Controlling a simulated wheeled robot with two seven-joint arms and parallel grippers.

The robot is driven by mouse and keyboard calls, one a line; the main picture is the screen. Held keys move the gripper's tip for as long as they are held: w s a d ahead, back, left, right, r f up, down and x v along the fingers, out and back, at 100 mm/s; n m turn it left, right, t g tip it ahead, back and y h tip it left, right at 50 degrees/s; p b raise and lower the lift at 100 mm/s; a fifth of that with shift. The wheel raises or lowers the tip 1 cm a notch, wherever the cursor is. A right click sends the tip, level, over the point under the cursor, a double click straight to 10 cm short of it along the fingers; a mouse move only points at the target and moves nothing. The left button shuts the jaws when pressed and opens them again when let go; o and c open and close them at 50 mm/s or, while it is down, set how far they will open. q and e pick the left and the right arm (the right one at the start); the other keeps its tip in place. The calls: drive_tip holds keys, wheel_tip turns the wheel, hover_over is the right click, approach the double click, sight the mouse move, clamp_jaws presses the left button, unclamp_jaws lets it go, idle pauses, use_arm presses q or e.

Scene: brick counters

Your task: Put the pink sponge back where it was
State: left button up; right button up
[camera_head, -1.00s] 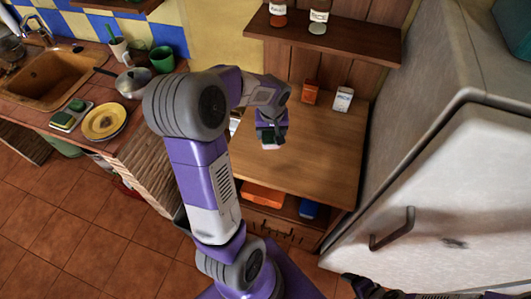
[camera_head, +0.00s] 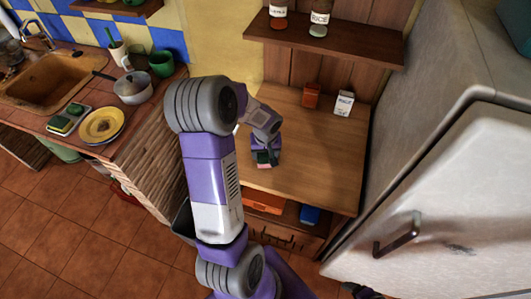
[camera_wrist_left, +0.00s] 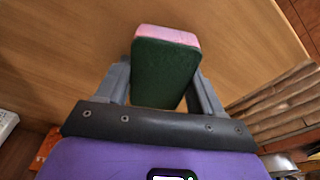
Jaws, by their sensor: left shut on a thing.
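The pink sponge (camera_wrist_left: 168,36) has a dark green scouring side (camera_wrist_left: 165,75) that faces the left wrist camera. My left gripper (camera_head: 266,157) is shut on it, with one finger on each side in the wrist view. In the head view the gripper points down over the wooden counter (camera_head: 310,175), and only a little of the sponge (camera_head: 266,164) shows below it. I cannot tell whether the sponge touches the wood. Only a dark sliver of my right arm shows at the bottom edge of the head view; its jaws cannot be made out.
The fridge (camera_head: 450,190) is to the right. The counter's front is clear.

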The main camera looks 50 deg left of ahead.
sight(266, 157)
use_arm(q)
drive_tip(key=shift+f, duration=0.15)
drive_tip(key=o, duration=1)
drive_tip(key=shift+r, duration=0.3)
wheel_tip(266, 157, up, 12)
drive_tip(key=s+d+p, duration=0.1)
drive_tip(key=p, duration=0.1)
drive_tip(key=shift+d, duration=0.25)
drive_tip(key=shift+s+f, duration=0.1)
drive_tip(key=shift+f, duration=0.05)
